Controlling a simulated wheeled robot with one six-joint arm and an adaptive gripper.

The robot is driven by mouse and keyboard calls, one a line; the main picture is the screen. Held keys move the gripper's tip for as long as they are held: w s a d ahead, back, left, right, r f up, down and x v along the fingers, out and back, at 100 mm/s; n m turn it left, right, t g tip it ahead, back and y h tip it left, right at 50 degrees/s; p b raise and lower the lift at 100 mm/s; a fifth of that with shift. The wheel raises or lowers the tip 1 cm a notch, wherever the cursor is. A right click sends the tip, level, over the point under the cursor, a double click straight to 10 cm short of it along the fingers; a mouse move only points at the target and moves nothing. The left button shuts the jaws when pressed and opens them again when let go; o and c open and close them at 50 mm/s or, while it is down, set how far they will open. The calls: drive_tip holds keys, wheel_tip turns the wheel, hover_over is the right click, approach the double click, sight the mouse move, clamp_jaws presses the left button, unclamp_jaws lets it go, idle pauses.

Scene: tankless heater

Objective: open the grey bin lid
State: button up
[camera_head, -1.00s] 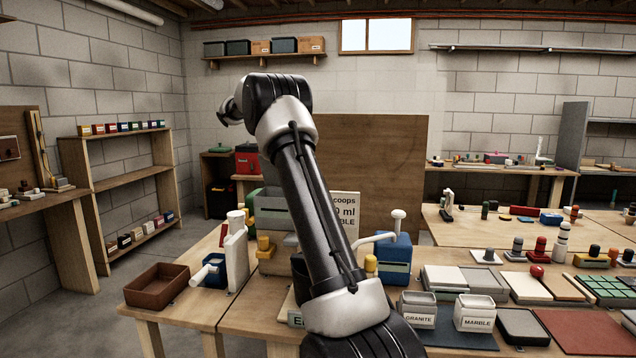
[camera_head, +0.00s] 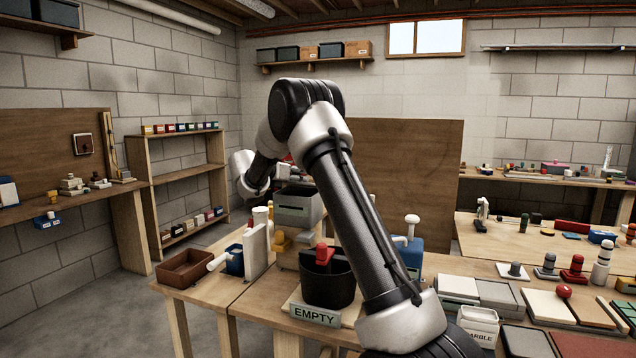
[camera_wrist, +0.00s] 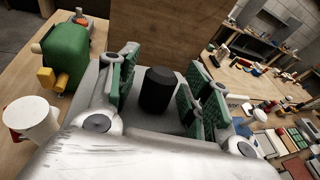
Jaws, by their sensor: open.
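The grey bin (camera_head: 298,212) stands on the wooden table behind a black tub, its right side partly covered by my arm. In the wrist view its grey lid (camera_wrist: 150,120) lies below my gripper and carries an upright black cylindrical knob (camera_wrist: 158,92). The lid looks shut. My gripper (camera_wrist: 163,88) is open, with green-padded fingers on the left and right of the knob. Gaps show on both sides, so the pads seem not to touch it. In the head view my gripper (camera_head: 288,172) is just above the bin, mostly hidden by my arm.
A black tub (camera_head: 328,283) with a red handle stands in front, by an EMPTY sign (camera_head: 314,315). A green rounded object (camera_wrist: 65,55) and a white cup (camera_wrist: 32,118) are left of my gripper. A brown tray (camera_head: 187,269) sits at the table's left. A brown panel (camera_head: 410,170) rises behind.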

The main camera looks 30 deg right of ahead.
sight(292, 183)
drive_tip(key=a+f+h, duration=0.1)
drive_tip(key=s+a+f+t+h, duration=0.1)
drive_tip(key=shift+f+m+h, duration=0.35)
drive_tip(key=shift+m+h, duration=0.05)
drive_tip(key=v, duration=1.1)
drive_tip(key=s+d+r+m+g+y, duration=0.1)
drive_tip(key=s+d+r+m+g, duration=0.1)
drive_tip(key=s, duration=0.4)
drive_tip(key=s+d+r+m+g+y, duration=0.1)
drive_tip(key=s+d+r+m+g, duration=0.1)
drive_tip(key=s+d+r+m, duration=0.1)
drive_tip(key=shift+s+d+m, duration=0.5)
drive_tip(key=shift+s+d, duration=0.6)
drive_tip(key=shift+s, duration=0.8)
